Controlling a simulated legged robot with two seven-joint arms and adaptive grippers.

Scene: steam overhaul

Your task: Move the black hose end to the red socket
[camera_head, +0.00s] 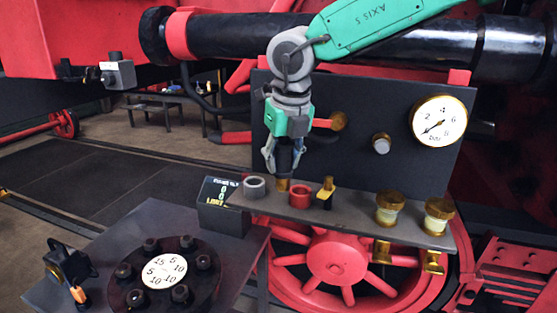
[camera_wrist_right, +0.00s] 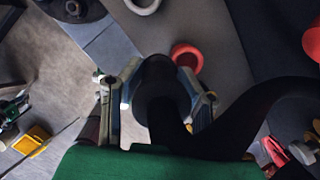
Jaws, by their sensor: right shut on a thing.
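My right gripper (camera_head: 284,152) hangs down over the shelf, shut on the black hose end (camera_head: 285,162). In the right wrist view the hose end (camera_wrist_right: 158,88) sits between the two fingers, and the hose curves off to the right. The red socket (camera_head: 299,196) stands on the shelf just right of and below the hose end, apart from it in the picture. It also shows in the right wrist view (camera_wrist_right: 187,57), partly behind the finger. A grey socket (camera_head: 254,187) stands to the left. My left gripper is not in view.
A brass-yellow valve (camera_head: 326,192) stands right of the red socket, with brass caps (camera_head: 390,206) farther along the shelf (camera_head: 350,212). A dark panel with a pressure gauge (camera_head: 438,121) rises behind. A black display box (camera_head: 220,206) sits at the shelf's left end.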

